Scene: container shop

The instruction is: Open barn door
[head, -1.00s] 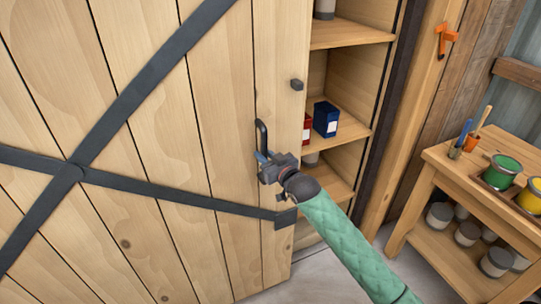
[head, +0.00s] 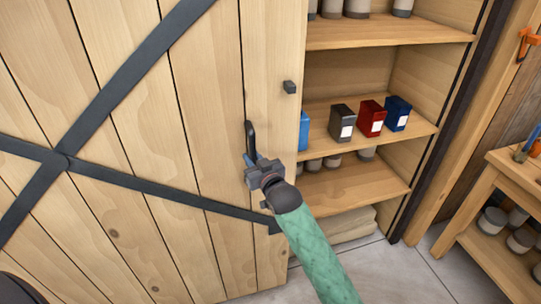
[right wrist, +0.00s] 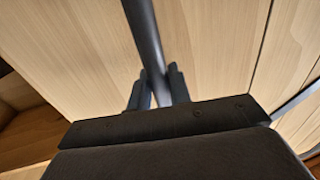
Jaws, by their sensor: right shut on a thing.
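The barn door (head: 205,140) is made of pale wood planks with dark metal straps crossing it. It fills the left of the head view and stands partly open, with shelves showing past its right edge. A dark upright bar handle (head: 250,139) is near that edge. My right gripper (head: 254,166) is shut on the handle's lower part. In the right wrist view the handle (right wrist: 147,40) runs between the two fingers (right wrist: 155,90). My left gripper is not in view.
Behind the door, a shelf unit (head: 365,180) holds a black box (head: 342,122), a red box (head: 371,117), blue boxes (head: 397,113) and several cans. A wooden workbench (head: 480,220) with cans stands at the right. Grey floor (head: 400,275) is clear between them.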

